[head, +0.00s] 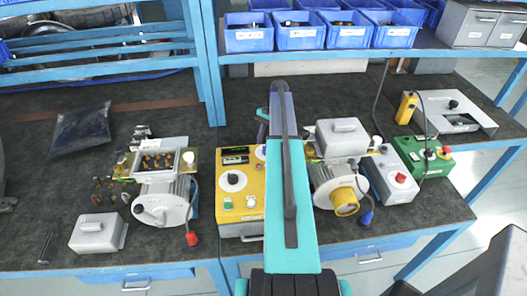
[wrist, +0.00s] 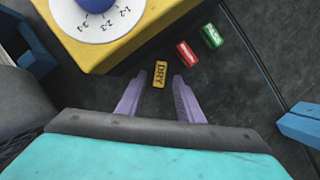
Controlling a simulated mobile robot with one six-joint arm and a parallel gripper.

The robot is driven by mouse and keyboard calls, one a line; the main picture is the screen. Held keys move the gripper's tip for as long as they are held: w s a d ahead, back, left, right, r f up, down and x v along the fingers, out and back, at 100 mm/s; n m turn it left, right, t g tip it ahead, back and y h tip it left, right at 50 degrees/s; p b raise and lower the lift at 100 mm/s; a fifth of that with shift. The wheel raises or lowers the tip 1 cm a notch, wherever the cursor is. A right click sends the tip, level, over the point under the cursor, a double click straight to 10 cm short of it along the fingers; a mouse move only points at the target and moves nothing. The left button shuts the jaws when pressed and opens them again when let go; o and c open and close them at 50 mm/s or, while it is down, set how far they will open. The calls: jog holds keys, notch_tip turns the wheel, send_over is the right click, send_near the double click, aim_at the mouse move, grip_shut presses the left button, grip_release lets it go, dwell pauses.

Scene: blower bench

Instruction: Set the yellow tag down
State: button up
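The yellow tag (wrist: 159,74), lettered "DRY", shows in the wrist view just beyond my fingertips, beside the edge of a yellow box. It appears to lie flat on the dark bench mat. My gripper (wrist: 158,82) is open, with its two pale purple fingers spread to either side of the tag's near end. A gap shows between the tag and each finger. In the head view my arm covers the middle of the bench, and I cannot make out the tag there.
A red tag (wrist: 187,53) and a green tag (wrist: 212,36) lie to the right of the yellow one. The yellow box (wrist: 150,35) with a dial stands close at the upper left. Blower units (head: 163,202) (head: 325,180) stand either side of my arm.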

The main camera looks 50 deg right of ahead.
jog(key=b+v, duration=0.2)
jog(key=v, duration=0.6)
jog(key=shift+r, duration=0.35)
jog(key=shift+f, duration=0.1)
dwell(0.3)
jog(key=shift+p+x, duration=1.4)
jog(key=shift+x, duration=3.45)
jog(key=shift+d, duration=0.1)
jog(key=shift+d, duration=0.2)
